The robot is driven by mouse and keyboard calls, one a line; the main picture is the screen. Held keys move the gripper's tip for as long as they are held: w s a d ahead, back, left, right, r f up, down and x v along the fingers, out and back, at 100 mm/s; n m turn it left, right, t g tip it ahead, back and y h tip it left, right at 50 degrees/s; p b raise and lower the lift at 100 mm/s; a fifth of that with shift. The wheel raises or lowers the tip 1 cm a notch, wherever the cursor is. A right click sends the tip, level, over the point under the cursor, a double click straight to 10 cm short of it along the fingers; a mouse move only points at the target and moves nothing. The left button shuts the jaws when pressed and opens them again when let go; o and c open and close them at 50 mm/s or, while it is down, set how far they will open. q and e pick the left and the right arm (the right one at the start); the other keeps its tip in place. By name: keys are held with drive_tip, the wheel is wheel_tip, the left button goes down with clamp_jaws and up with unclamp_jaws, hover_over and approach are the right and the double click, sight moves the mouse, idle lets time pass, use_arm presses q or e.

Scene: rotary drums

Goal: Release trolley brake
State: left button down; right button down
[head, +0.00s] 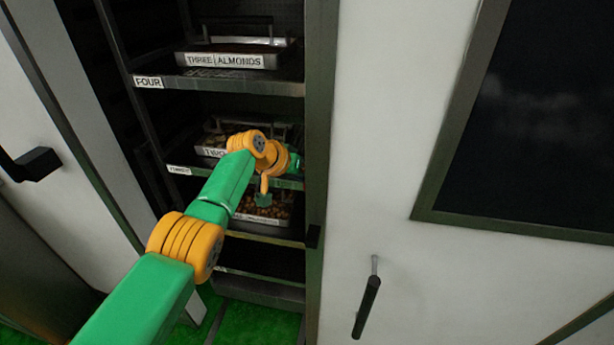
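A dark metal trolley or rack (318,120) with several shelves stands in an opening between pale panels. A small dark block (313,237) sits low on its right post; I cannot tell whether it is the brake. My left arm, green and orange, comes in from the lower left and reaches in front of the lower shelves. Its end (264,198) is small and partly lost against the shelves, so its fingers are unclear. I cannot tell whether it touches anything. No brake is clearly recognisable. My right gripper is out of view.
A tray labelled "THREE ALMONDS" (225,61) sits on the shelf marked "FOUR" (148,83). Lower trays hold nuts (262,208). A black handle (367,305) is on the right panel, below a dark window (540,120). Another handle (32,164) is at left. The floor is green.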

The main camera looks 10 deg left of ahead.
use_arm(q)
drive_tip(key=c, duration=0.7)
unclamp_jaws()
drive_tip(key=shift+o, duration=1.2)
drive_tip(key=shift+w, duration=0.1)
drive_tip(key=b+v, duration=0.1)
drive_tip(key=v, duration=0.6)
drive_tip(key=shift+b, duration=0.4)
